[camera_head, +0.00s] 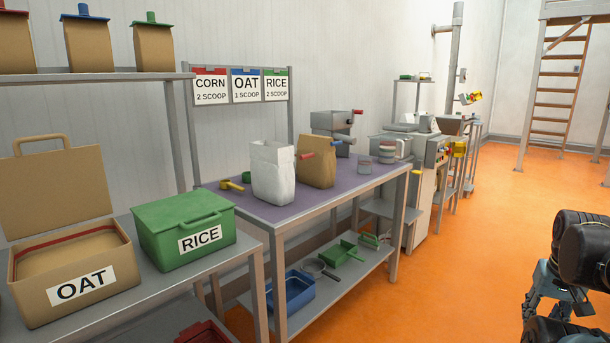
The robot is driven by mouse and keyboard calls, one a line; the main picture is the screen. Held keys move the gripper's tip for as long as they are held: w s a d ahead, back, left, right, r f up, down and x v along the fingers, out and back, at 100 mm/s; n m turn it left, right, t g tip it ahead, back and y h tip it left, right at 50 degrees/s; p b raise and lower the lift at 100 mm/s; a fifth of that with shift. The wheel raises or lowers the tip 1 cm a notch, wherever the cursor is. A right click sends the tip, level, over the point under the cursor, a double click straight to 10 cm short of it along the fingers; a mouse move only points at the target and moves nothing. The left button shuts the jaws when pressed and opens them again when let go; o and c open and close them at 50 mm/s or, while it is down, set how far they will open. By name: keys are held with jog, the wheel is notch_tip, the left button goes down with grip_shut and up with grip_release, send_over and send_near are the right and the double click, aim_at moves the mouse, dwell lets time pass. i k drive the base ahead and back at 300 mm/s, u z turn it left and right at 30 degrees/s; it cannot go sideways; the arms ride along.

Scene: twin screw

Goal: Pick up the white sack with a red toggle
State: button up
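A white sack (272,176) stands upright on the purple-topped table in the middle of the view. A small red piece (306,156) shows at its upper right, between it and a brown paper sack (318,168). I cannot tell for sure which of the two sacks the red piece belongs to. My gripper (548,300) is at the lower right edge, over the orange floor and well away from the table. It is partly cut off, and its fingertips are not clear. Nothing is seen in it.
A green RICE box (183,222) and an open OAT box (75,270) stand on the grey bench at left. A yellow scoop (232,186) lies left of the white sack; jars (387,152) and a grey mill (333,128) stand beyond. Orange floor (470,230) is clear between table and arm.

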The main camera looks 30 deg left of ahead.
aim_at(273, 175)
jog(key=z, duration=0.05)
jog(key=k, duration=2.05)
jog(key=u, duration=0.75)
jog(key=i, duration=1.4)
jog(key=z, duration=0.05)
